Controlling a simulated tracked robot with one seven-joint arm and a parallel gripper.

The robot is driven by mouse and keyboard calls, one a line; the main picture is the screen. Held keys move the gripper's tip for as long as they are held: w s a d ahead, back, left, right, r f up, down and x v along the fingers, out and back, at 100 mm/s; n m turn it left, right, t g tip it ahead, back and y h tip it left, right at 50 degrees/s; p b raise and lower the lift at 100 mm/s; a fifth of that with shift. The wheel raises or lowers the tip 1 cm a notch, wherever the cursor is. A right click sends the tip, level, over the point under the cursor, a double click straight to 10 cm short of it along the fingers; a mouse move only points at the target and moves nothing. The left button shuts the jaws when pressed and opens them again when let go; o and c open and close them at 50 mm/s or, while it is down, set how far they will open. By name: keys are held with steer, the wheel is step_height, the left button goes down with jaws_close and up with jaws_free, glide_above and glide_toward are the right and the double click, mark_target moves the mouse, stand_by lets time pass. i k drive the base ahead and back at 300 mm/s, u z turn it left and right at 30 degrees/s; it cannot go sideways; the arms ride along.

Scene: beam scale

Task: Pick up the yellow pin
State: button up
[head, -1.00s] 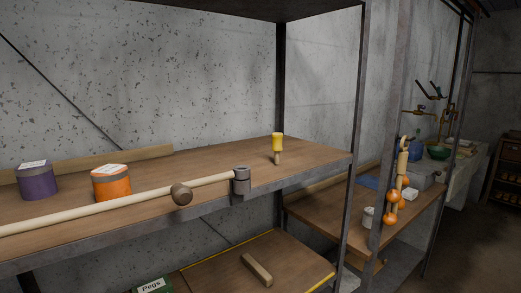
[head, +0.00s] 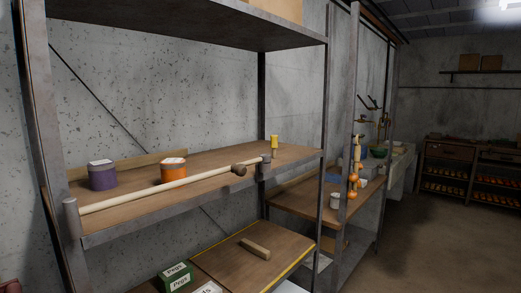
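The yellow pin (head: 274,140) stands upright on the wooden middle shelf (head: 215,172), near its right end. It has a yellow cylindrical head on a thinner wooden stem. It stands behind a grey bracket (head: 265,164) at the shelf's front edge and looks clear of it. My gripper is not in view.
A pale wooden bar (head: 165,190) with a brown knob (head: 239,170) runs along the shelf front. Purple (head: 103,176) and orange (head: 173,171) tins stand left. A dark upper shelf (head: 200,28) hangs above; a metal post (head: 326,120) stands right. Floor (head: 430,240) at right is open.

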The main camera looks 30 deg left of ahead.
mark_target(275, 138)
steer(key=k, duration=0.85)
steer(key=u, duration=1.4)
steer(key=i, duration=2)
